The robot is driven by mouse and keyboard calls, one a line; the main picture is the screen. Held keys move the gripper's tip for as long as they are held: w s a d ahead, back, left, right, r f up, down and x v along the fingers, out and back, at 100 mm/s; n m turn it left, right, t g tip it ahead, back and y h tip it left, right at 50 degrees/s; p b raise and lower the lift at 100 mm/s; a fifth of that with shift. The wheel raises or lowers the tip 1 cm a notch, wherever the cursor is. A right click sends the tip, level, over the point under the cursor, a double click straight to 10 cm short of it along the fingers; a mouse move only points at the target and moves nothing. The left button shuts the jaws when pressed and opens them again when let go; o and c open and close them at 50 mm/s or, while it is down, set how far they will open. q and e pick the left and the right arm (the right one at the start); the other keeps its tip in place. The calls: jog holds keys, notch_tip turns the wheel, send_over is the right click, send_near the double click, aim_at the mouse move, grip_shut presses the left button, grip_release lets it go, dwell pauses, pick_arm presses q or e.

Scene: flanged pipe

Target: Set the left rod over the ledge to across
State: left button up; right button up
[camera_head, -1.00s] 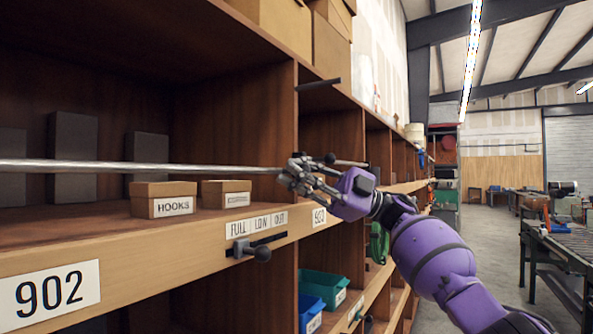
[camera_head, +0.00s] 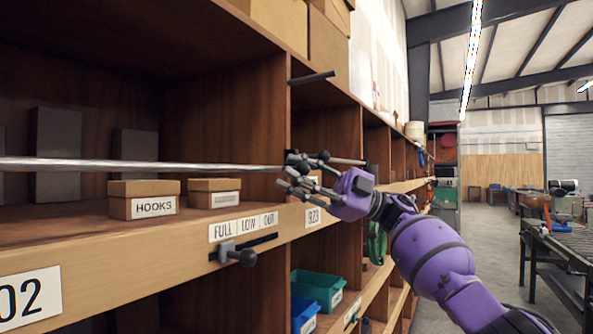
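A long pale metal rod (camera_head: 140,165) runs level across the bay at the left, in front of the shelf. Its right end meets the fingers of my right gripper (camera_head: 291,172), and the exact contact is hard to see. That gripper's fingers look spread, with a gap between the upper and lower ones. A short rod (camera_head: 347,161) shows just right of the fingers, partly hidden by them. A dark rod (camera_head: 312,77) sticks out near the top of the divider. The wooden ledge (camera_head: 150,243) runs below the long rod. My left gripper is not in view.
A HOOKS box (camera_head: 143,199) and a smaller box (camera_head: 214,193) sit on the shelf behind the ledge. A slider knob (camera_head: 242,257) protrudes below the FULL, LOW, OUT labels. Green (camera_head: 318,287) and blue (camera_head: 303,312) bins are lower. The aisle at the right has open floor.

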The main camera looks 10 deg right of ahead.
jog(key=shift+s+r, duration=0.1)
jog(key=shift+r, duration=0.05)
jog(key=shift+d, duration=0.1)
jog(key=v, duration=1.1)
jog(key=shift+d+f, duration=0.25)
jog(key=shift+d, duration=0.1)
